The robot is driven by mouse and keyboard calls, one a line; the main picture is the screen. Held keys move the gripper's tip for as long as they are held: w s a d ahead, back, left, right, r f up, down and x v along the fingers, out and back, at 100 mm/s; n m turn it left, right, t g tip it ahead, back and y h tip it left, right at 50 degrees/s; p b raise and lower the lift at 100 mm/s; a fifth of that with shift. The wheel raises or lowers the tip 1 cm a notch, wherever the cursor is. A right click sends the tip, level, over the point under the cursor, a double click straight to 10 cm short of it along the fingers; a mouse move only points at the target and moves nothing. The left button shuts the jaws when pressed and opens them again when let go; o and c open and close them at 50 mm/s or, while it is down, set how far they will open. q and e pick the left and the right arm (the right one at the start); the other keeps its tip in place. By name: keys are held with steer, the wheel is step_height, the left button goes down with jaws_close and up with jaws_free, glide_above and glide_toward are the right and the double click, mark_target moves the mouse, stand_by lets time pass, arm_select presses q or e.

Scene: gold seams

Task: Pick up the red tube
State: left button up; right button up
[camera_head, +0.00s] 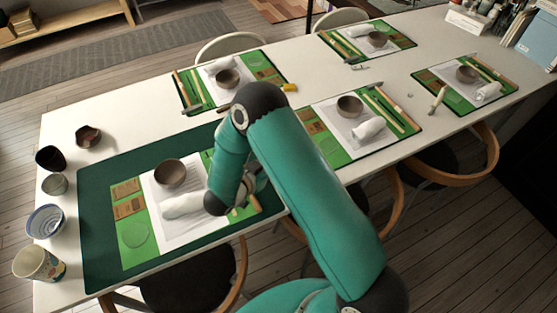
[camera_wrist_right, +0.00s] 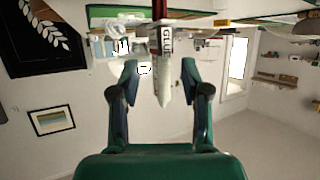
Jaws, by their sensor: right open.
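In the right wrist view, a tube with a white label reading GLUE (camera_wrist_right: 161,40) has dark red parts near the top of the picture and a pale tapered nozzle pointing down. My right gripper (camera_wrist_right: 159,68) is open, and the tube appears between its two fingers with a gap on each side. I cannot tell its exact depth. In the head view, my right gripper (camera_head: 246,190) is low over the near mat, partly hidden by my arm. I cannot make out the red tube there. My left gripper is not in view.
The green mat (camera_head: 97,235) holds a brown bowl (camera_head: 170,173) and a white roll (camera_head: 183,205). Several cups and bowls stand along the table's left end, including a blue-striped bowl (camera_head: 45,221). Other place settings lie farther along the white table (camera_head: 130,118).

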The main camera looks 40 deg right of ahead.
steer(key=shift+r+b+x, duration=0.2)
steer(key=shift+b+x, duration=0.15)
steer(key=shift+x, duration=1.25)
steer(key=shift+r+b+x, duration=0.2)
steer(key=shift+b+x, duration=0.1)
steer(key=shift+x, duration=1.35)
steer(key=shift+d, duration=0.1)
jaws_close()
